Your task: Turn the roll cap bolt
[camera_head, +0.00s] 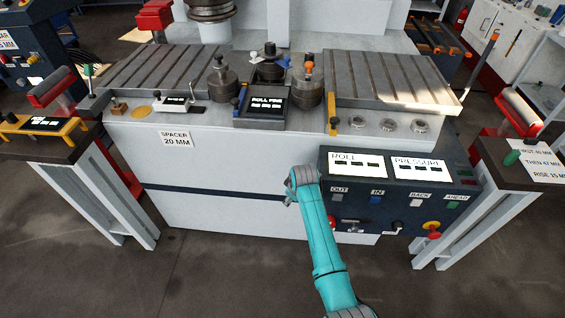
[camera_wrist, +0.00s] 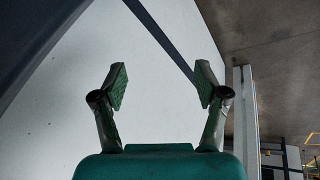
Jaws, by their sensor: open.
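My gripper (camera_wrist: 162,86) is open and empty in the wrist view, its two green-padded fingers apart with a plain pale machine side beyond them. In the head view my teal arm reaches up from the bottom to just left of the control panel, in front of the machine; its fingers are hard to make out there. The bender's bed carries a left roll (camera_head: 222,86), a middle roll (camera_head: 268,71) and a right roll (camera_head: 307,93) with an orange top. Each has a small piece on top, but I cannot tell which is the roll cap bolt. My gripper is apart from all of them.
The control panel (camera_head: 400,168) juts out right of my arm, with buttons and red knobs. A roll pins display (camera_head: 262,105) stands before the middle roll. Side stands (camera_head: 95,185) flank the machine. The floor in front is clear.

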